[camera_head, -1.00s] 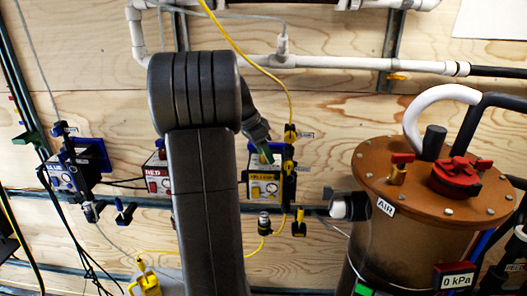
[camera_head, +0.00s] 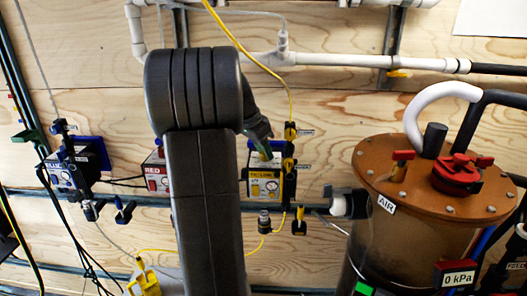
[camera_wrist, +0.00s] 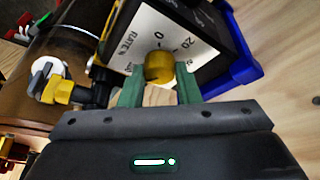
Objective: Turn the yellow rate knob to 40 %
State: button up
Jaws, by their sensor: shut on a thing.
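The yellow rate knob (camera_wrist: 159,66) shows in the wrist view on a white dial face (camera_wrist: 180,30) marked "RATE %", with 0 and 20 readable and other marks partly covered. My gripper (camera_wrist: 160,77) has its green fingers on either side of the knob and is shut on it. I cannot make out the knob's pointer or setting. In the head view, the yellow-labelled pump unit (camera_head: 264,187) is on the plywood wall, just right of my arm. My gripper (camera_head: 266,154) reaches the unit's top there, and the knob is hidden.
A blue-labelled unit (camera_head: 68,173) and a red-labelled unit (camera_head: 155,175) are to the left. A brown tank (camera_head: 400,245) stands to the right. A yellow hose (camera_head: 262,68) hangs down to fittings beside the yellow unit. White pipes (camera_head: 350,63) run above.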

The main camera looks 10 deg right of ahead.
jog(key=n, duration=0.2)
jog(key=n+t, duration=0.1)
jog(key=n, duration=0.1)
jog(key=shift+s+d+r+t+y, duration=0.1)
jog(key=shift+t+y, duration=0.2)
jog(key=shift+y, duration=0.1)
jog(key=shift+s+d+n+t+y, duration=0.1)
jog(key=shift+n+t+y, duration=0.25)
jog(key=shift+n, duration=0.9)
jog(key=shift+n+t+y, duration=0.25)
jog(key=shift+n+y, duration=0.1)
jog(key=shift+n, duration=0.9)
jog(key=o, duration=1)
jog(key=shift+c, duration=0.2)
jog(key=v, duration=1.3)
jog(key=shift+r, duration=0.35)
jog(key=shift+s, duration=0.15)
